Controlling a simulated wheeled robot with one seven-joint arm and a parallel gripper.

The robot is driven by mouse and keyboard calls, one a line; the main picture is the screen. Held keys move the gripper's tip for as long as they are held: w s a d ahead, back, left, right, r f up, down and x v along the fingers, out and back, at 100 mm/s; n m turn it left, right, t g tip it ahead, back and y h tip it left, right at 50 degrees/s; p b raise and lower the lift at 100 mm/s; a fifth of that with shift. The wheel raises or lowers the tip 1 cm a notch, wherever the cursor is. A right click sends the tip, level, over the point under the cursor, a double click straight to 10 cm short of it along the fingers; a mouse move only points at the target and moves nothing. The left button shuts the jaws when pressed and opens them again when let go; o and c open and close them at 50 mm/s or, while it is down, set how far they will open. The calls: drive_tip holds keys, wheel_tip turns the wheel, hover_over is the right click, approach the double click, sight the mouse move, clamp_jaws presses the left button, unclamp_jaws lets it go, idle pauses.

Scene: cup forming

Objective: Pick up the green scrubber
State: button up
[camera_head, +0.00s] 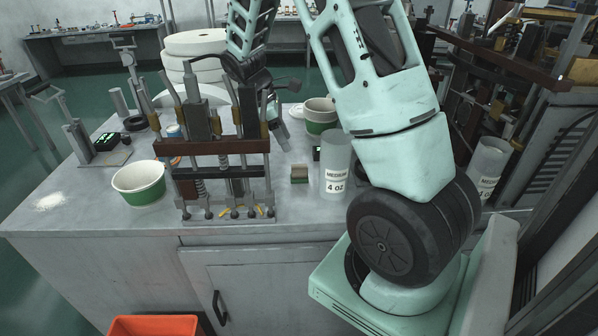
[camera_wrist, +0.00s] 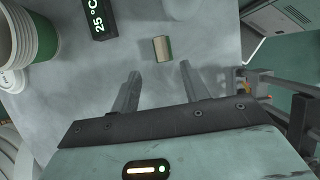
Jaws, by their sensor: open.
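The green scrubber (camera_head: 299,174) is a small block with a brown layer and green sides. It sits on the grey worktable between the metal press and a clear "MEDIUM 4 OZ" container. In the wrist view the scrubber (camera_wrist: 161,49) lies just beyond the fingertips, about centred between them. My gripper (camera_wrist: 160,72) is open, with its two fingers apart and nothing between them. In the head view my gripper is partly hidden behind the press.
The press (camera_head: 220,146) stands left of the scrubber, and the clear container (camera_head: 336,165) stands close on its right. Another cup (camera_head: 139,184) stands at left. An orange bin (camera_head: 153,326) is below.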

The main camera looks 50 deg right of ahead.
sight(298, 166)
drive_tip(key=p+x, duration=0.3)
drive_tip(key=x, duration=0.8)
drive_tip(key=shift+a, duration=0.15)
clamp_jaws()
